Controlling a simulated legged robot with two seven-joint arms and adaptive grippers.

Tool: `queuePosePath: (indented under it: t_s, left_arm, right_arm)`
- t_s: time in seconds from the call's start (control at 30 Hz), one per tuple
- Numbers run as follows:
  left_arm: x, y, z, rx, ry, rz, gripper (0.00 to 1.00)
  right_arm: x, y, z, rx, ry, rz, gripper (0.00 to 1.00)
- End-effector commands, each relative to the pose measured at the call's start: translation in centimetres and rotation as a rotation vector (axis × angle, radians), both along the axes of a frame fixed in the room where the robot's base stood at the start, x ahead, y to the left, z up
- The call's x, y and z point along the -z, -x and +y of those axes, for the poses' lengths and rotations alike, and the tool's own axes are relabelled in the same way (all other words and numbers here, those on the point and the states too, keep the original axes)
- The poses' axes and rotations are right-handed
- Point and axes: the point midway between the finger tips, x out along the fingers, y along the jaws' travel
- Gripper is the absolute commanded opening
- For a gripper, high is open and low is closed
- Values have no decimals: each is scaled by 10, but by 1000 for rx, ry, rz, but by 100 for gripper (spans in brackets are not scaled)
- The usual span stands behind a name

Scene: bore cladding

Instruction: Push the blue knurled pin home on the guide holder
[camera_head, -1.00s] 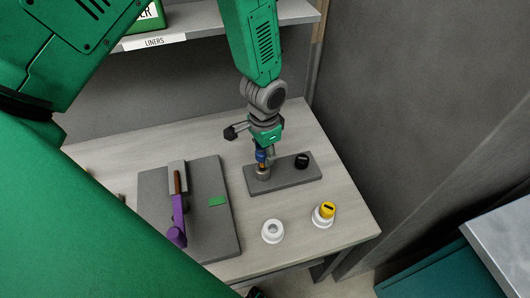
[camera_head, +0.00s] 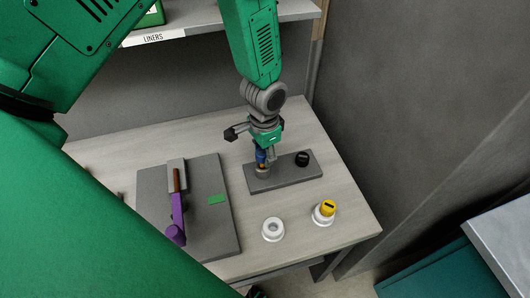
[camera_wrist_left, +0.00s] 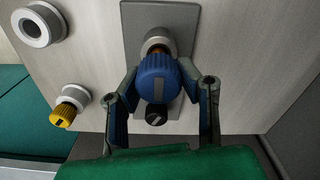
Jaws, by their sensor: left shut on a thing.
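The blue knurled pin (camera_head: 261,157) is upright over a grey collar (camera_head: 262,171) on the dark grey plate of the guide holder (camera_head: 287,178). A short gold-coloured part shows between blue head and collar. In the left wrist view the pin's blue head (camera_wrist_left: 158,78) fills the space between the fingertips, with the collar (camera_wrist_left: 158,38) just beyond it. My left gripper (camera_head: 263,148) comes down from above and is shut on the pin's head; it also shows in the wrist view (camera_wrist_left: 160,72). How deep the pin sits is hard to tell. My right gripper is not in view.
A black knob (camera_head: 302,159) stands on the same plate. A white ring (camera_head: 273,230) and a yellow-capped pin in a white collar (camera_head: 325,214) stand nearer the front. A grey board (camera_head: 215,230) with a purple-handled tool (camera_head: 177,220) lies left. A wall is at right.

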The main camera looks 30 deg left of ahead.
Motion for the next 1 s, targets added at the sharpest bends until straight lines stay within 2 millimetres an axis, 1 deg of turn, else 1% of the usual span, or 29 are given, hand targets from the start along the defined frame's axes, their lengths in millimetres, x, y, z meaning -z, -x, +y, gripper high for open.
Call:
queuePosePath:
  t_s: [1.0]
  left_arm:
    - [26,0,0,0,0,0,0]
  right_arm:
    - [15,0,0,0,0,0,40]
